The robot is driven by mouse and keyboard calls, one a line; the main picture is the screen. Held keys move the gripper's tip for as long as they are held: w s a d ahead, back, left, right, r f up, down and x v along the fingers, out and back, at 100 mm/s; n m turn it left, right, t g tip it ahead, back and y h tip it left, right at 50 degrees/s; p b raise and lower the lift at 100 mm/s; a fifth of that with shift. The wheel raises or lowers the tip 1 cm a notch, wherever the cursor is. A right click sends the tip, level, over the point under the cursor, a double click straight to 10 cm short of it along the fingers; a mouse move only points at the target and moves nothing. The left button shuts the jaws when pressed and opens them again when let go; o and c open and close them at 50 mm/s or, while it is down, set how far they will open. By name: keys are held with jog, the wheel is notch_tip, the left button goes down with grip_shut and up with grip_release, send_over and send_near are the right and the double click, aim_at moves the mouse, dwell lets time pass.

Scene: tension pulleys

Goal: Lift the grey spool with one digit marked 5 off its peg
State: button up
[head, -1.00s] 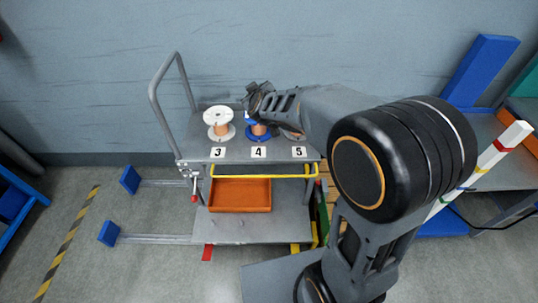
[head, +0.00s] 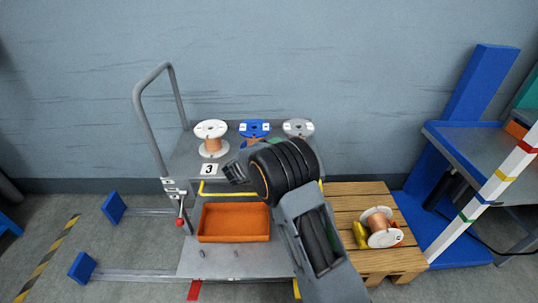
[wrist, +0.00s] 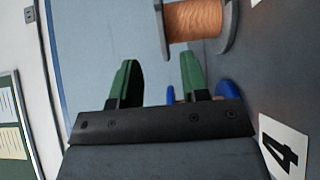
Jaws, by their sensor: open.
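The grey spool (head: 298,128), wound with copper wire, stands at the right of the row on the trolley top; my arm hides its label and lower part in the head view. In the wrist view a grey-flanged copper spool (wrist: 197,20) shows at the top edge, apart from and beyond my fingertips. My gripper (wrist: 159,58) is open and empty, with green fingers pointing towards it. The blue spool (head: 254,130) stands in the middle; a bit of blue (wrist: 226,90) shows behind the right finger, near the label 4 (wrist: 284,146).
A white spool (head: 211,138) stands at the left behind label 3 (head: 209,170). The trolley handle (head: 150,125) rises at the left. An orange tray (head: 235,222) sits on the lower shelf. A wooden pallet (head: 345,200) at the right carries another copper spool (head: 381,227).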

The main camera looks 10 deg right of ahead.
jog(key=b, duration=0.3)
send_near(302, 128)
jog(key=d, duration=0.2)
jog(key=w+d, duration=0.1)
jog(key=d, duration=0.1)
jog(key=shift+f, duration=0.35)
grip_shut()
jog(key=shift+r, duration=0.1)
